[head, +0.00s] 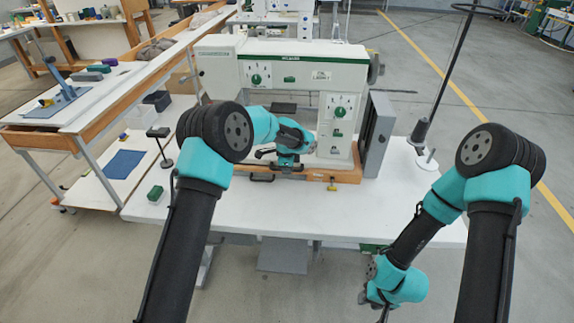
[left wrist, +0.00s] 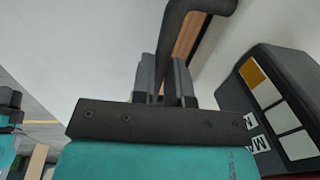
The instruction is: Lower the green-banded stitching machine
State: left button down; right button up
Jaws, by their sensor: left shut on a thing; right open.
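The white stitching machine (head: 290,72) with its green band stands upright on a wooden base (head: 345,175) on the white table in the head view. My left gripper (head: 284,160) is in front of the machine, low by the front edge of the wooden base. In the left wrist view my left gripper (left wrist: 163,85) is shut on a black bent bar (left wrist: 177,45), with a wooden edge behind it. In the head view the arm partly hides this spot. My right gripper (head: 374,303) is open, low in front of the table edge and away from the machine.
A grey box (head: 376,134) stands right of the machine, with a black thread stand (head: 421,130) beyond it. A small green block (head: 155,195) lies at the table's left front. A long side table (head: 110,100) is at the left. The right front tabletop is clear.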

pick_arm(q)
jog(key=c, duration=1.5)
grip_release()
jog(key=shift+s+f, duration=0.4)
jog(key=shift+f, duration=0.2)
jog(key=o, duration=0.4)
jog(key=shift+w+r, duration=0.1)
jog(key=shift+r, duration=0.15)
jog(key=shift+r, duration=0.1)
jog(key=shift+r, duration=0.65)
jog(key=r, duration=0.5)
jog(key=s+r, duration=0.1)
jog(key=r, duration=0.9)
jog(key=shift+s+r, duration=0.35)
jog(key=shift+r, duration=0.05)
